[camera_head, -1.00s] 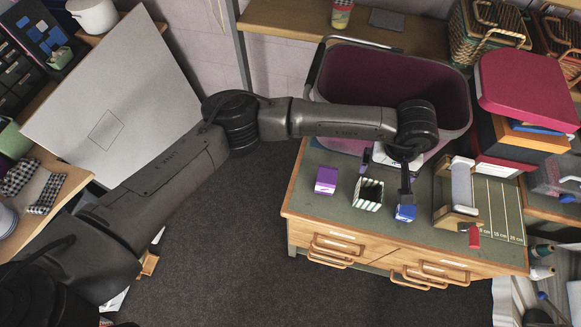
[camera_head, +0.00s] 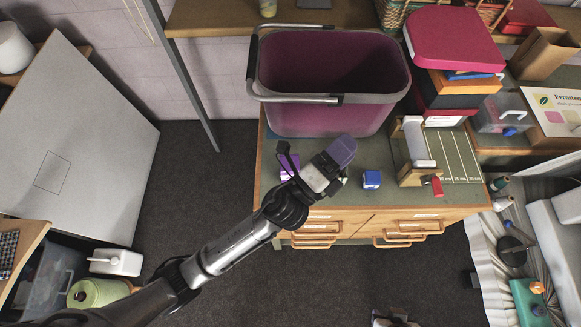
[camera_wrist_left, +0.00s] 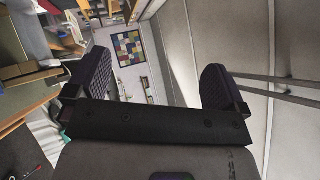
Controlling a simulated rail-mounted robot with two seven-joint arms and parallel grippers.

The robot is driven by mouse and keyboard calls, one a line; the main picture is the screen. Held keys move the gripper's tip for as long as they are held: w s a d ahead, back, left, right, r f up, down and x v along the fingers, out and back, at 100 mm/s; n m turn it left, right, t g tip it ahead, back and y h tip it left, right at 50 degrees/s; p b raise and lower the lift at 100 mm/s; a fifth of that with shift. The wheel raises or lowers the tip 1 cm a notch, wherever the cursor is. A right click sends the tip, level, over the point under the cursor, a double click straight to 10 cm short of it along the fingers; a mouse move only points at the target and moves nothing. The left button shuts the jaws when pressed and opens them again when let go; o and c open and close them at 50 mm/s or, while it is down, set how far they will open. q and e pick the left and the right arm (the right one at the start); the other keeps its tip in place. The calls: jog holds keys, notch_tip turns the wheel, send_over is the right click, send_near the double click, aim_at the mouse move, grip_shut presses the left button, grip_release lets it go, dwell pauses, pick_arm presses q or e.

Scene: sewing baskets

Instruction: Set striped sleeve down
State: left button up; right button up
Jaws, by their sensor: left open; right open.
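My left gripper (camera_head: 315,158) is over the left part of the green-topped cabinet (camera_head: 410,197). Its two dark fingers are spread, and the left wrist view shows nothing between its finger pads (camera_wrist_left: 158,85). The black-and-white striped sleeve is not clearly visible now. A second earlier it stood on the cabinet between a purple box (camera_head: 289,166) and a blue box (camera_head: 371,179); my left gripper and wrist now cover that spot. My right gripper (camera_head: 395,319) shows only partly at the bottom edge, low over the floor, with nothing visible in it.
A large purple bin (camera_head: 330,112) with a grey handle stands at the back of the cabinet. A wooden holder with a white roll (camera_head: 415,140) and a marked ruler area (camera_head: 455,155) lie to the right. Stacked boxes (camera_head: 455,40) rise behind. Dark floor lies in front.

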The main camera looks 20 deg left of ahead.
pick_arm(q)
jog(key=s+a+f+n+g+y, duration=0.3)
jog(key=a+f+n+y, duration=0.3)
jog(key=a+f+n, duration=0.15)
jog(key=s+a+f+n+g+y, duration=0.25)
jog(key=a+f+n+y, duration=0.25)
jog(key=a+f+n, duration=0.3)
jog(key=s+a+f+n+g, duration=0.3)
jog(key=s+f+n+g, duration=0.1)
jog(key=s, duration=0.6)
jog(key=s+a+f+n+g, duration=0.3)
jog(key=s+f+n+g, duration=0.1)
jog(key=s, duration=0.6)
jog(key=shift+s+a+f+n+g+y, duration=0.2)
jog(key=shift+s+f+n+g+y, duration=0.3)
jog(key=shift+g, duration=0.55)
